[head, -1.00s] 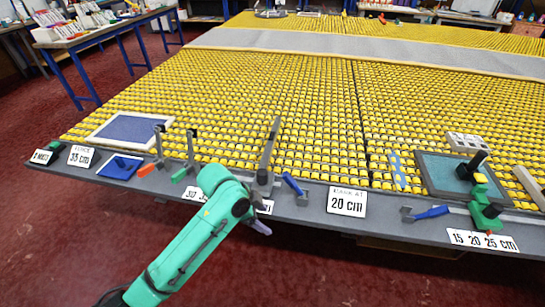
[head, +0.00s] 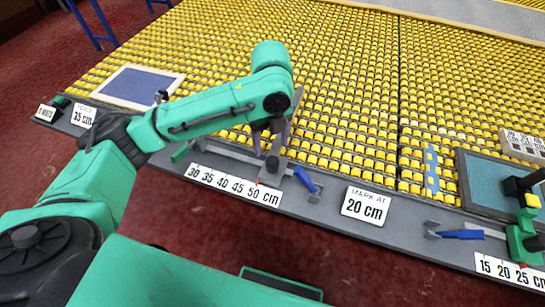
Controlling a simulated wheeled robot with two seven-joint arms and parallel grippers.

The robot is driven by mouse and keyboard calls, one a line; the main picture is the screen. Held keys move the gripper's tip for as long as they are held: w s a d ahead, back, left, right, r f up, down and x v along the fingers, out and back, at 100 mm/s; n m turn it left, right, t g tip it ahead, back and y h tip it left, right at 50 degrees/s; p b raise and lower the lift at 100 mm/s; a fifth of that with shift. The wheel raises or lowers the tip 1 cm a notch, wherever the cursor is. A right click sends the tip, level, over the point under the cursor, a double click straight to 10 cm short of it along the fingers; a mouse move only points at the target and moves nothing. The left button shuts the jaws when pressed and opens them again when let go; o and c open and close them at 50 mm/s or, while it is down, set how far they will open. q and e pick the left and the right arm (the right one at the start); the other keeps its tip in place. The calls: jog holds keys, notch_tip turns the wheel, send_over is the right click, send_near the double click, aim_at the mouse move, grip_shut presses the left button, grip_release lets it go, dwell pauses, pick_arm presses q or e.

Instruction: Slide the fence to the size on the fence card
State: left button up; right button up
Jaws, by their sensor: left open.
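The fence card (head: 84,115) at the left of the grey front ledge reads 35 cm. A scale strip (head: 222,182) on the ledge runs 30, 35, 40, 45, 50 cm. The fence (head: 279,155) is a grey bar with a dark knob on its carriage, near the 50 end of the scale. A blue-handled lever (head: 306,180) is just right of it. My left gripper (head: 270,137) points down over the fence bar, open, its fingers around or just above the bar; I cannot tell if they touch it. My wrist hides part of the bar. My right gripper is out of view.
Yellow rollers cover the table behind the ledge. A blue framed panel (head: 136,87) lies at left. A "mark at 20 cm" card (head: 366,204), another blue lever (head: 461,234) and a green stop (head: 524,238) stand to the right.

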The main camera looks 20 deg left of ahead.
aim_at(272, 159)
pick_arm(q)
jog(key=f, duration=0.5)
jog(key=w+f, duration=0.1)
jog(key=f, duration=0.2)
jog(key=shift+f, duration=0.15)
jog(key=shift+s+f, duration=0.2)
jog(key=shift+f, duration=0.15)
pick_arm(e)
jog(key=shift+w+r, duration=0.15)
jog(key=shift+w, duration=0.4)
pick_arm(q)
grip_shut()
jog(key=shift+w, duration=0.1)
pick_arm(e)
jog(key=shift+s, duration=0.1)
